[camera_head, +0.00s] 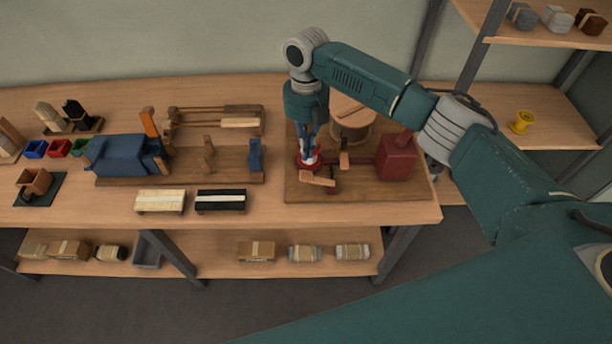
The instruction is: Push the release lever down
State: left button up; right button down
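My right gripper (309,158) points straight down over the wooden base board (385,188) at the right of the bench. Its fingertips are at a small red round part (300,165); I cannot tell whether they touch it or whether they are open or shut. A small wooden lever-like piece (318,180) lies just in front of the fingertips. A red block (397,160) stands at the right of the board, with a bar running left from it. I cannot tell for sure which part is the release lever. My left gripper is not in view.
A round wooden drum (352,112) stands behind my gripper. A blue clamp-like device (127,158) with an orange upright handle (150,122) is at the left. Cream (160,201) and black (221,201) bristle bundles lie at the front. A shelf rack (535,40) stands right.

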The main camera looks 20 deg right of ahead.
aim_at(307, 174)
jog(key=f+b, duration=0.1)
jog(key=f, duration=0.1)
jog(key=f+b, duration=0.3)
jog(key=shift+s+f, duration=0.25)
jog(key=shift+f, duration=0.1)
